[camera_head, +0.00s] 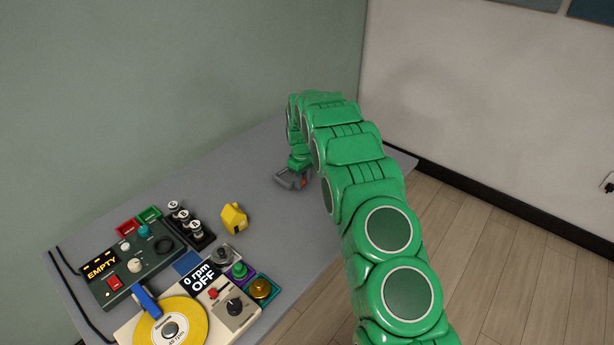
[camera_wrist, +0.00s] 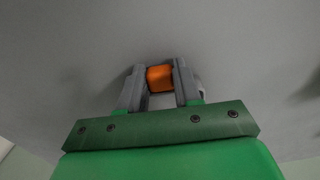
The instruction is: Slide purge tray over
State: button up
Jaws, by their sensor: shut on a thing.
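My gripper (camera_wrist: 159,84) is shut on a small orange block (camera_wrist: 160,77), which sits between the two grey fingers in the wrist view. In the head view my gripper (camera_head: 291,180) is low over the far part of the grey table, partly hidden by my green arm. A bit of the orange block (camera_head: 304,183) shows beside the fingers. I cannot tell whether the block touches the table. No object is clearly recognisable as the purge tray. Small coloured trays stand by the devices: red (camera_head: 127,228), green (camera_head: 149,215), purple (camera_head: 239,272) and teal (camera_head: 262,289).
A yellow house-shaped block (camera_head: 233,217) stands mid-table. Left are a dark device reading EMPTY (camera_head: 136,266), a black rack (camera_head: 203,240) with several small pieces, and a cream machine (camera_head: 229,312) with a yellow disc (camera_head: 172,327). The table (camera_head: 240,165) is clear around my gripper.

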aim_at(278, 207)
jog(key=shift+s+a, duration=4.4)
jog(key=shift+s, duration=0.05)
jog(key=o, duration=1.1)
jog(key=shift+r, duration=3.9)
